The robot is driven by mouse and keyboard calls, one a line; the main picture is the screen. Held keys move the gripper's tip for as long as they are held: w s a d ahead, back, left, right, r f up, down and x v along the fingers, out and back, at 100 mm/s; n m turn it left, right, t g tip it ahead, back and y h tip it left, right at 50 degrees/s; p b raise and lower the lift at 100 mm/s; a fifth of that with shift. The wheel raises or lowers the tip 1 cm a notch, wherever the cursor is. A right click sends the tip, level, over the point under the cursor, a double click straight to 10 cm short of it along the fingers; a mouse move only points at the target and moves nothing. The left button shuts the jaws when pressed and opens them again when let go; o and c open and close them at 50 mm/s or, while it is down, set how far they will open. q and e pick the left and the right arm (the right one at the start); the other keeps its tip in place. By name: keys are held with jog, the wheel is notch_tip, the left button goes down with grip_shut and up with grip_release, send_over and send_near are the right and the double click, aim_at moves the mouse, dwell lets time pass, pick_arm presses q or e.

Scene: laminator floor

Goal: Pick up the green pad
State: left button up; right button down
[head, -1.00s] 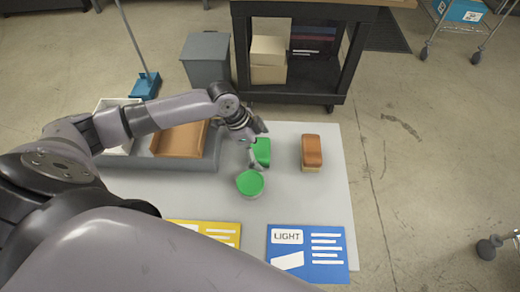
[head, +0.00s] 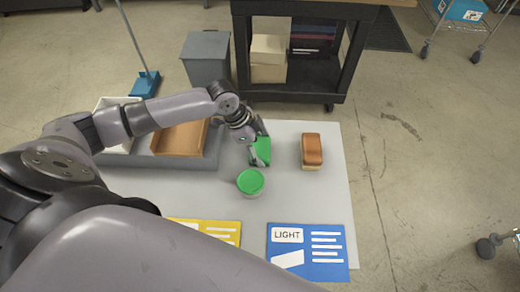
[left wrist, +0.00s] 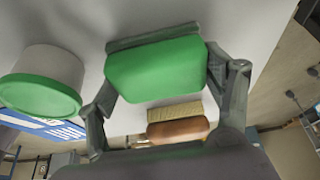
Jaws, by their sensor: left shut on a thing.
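The green pad (head: 264,152) is on the grey table's right half, partly hidden by my left gripper (head: 259,149) in the head view. In the left wrist view the green pad (left wrist: 155,70) sits between the two fingers of my left gripper (left wrist: 158,78), with a grey strip along its far edge. The left gripper is shut on the pad. Whether the pad touches the table is not clear. My right gripper is in neither view.
A tub with a green lid (head: 251,182) stands close in front of the pad. A brown-topped brush (head: 311,150) lies to the right. A blue card (head: 306,252) and a yellow card (head: 215,231) lie at the front. A brown tray (head: 181,139) is left.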

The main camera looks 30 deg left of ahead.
aim_at(260, 147)
pick_arm(q)
jog(key=shift+r, duration=0.1)
notch_tip(260, 147, up, 20)
jog(key=b, duration=0.1)
dwell(0.4)
jog(key=o, duration=0.7)
jog(key=shift+c, duration=0.2)
jog(key=c, duration=0.5)
